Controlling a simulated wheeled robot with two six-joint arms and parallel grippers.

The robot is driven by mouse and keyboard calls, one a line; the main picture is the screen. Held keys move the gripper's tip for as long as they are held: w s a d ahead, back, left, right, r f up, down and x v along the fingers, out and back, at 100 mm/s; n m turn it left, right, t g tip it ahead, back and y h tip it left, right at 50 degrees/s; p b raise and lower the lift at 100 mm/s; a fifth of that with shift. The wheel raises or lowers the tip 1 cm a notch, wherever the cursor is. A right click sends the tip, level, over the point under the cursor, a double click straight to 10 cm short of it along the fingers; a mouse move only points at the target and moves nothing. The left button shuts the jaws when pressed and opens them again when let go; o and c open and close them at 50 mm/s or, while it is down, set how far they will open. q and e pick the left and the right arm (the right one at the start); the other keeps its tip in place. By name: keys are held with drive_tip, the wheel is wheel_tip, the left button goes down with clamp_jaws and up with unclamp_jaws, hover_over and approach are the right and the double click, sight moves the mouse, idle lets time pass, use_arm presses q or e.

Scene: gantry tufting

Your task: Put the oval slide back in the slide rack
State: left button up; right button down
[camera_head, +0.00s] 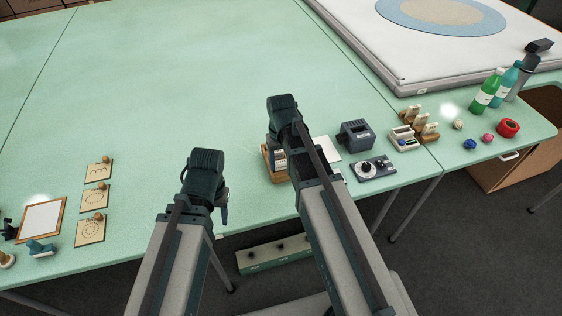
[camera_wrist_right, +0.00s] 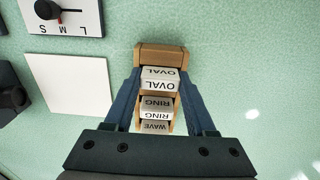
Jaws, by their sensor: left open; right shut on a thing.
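The oval slide (camera_wrist_right: 160,78) is a white block lettered OVAL, in the right wrist view. My right gripper (camera_wrist_right: 160,84) has a finger on each side of it and is shut on it. The slide is at the far end of the wooden slide rack (camera_wrist_right: 160,52), in line with slides lettered RING (camera_wrist_right: 157,107) and WAVE (camera_wrist_right: 154,127). I cannot tell whether it is fully seated. In the head view the rack (camera_head: 272,176) is partly hidden by my right arm. My left gripper (camera_head: 223,207) is open and empty by the table's front edge.
A white square (camera_wrist_right: 68,85) and a dial plate (camera_wrist_right: 60,15) lie beside the rack. A dark grey box (camera_head: 356,135) and a knobbed device (camera_head: 371,168) stand right of it. Wooden pattern boards (camera_head: 94,198) lie at left. The table's middle (camera_head: 180,80) is clear.

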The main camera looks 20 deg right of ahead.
drive_tip(key=shift+c, duration=0.7)
unclamp_jaws()
use_arm(q)
drive_tip(key=shift+r, duration=0.1)
use_arm(e)
drive_tip(key=shift+r, duration=0.15)
use_arm(q)
wheel_tip(320, 180, up, 14)
drive_tip(key=p, duration=1.3)
drive_tip(key=shift+f+p, duration=0.2)
drive_tip(key=shift+p, duration=0.2)
use_arm(e)
wheel_tip(320, 180, up, 14)
drive_tip(key=shift+f, duration=0.2)
use_arm(q)
drive_tip(key=shift+f+b, duration=0.6)
use_arm(e)
drive_tip(key=s+a+f+n+h, duration=0.1)
drive_tip(key=s+a+n, duration=0.2)
drive_tip(key=s+a, duration=0.7)
drive_tip(key=s, duration=0.4)
drive_tip(key=shift+s+a, duration=0.15)
drive_tip(key=shift+a, duration=0.1)
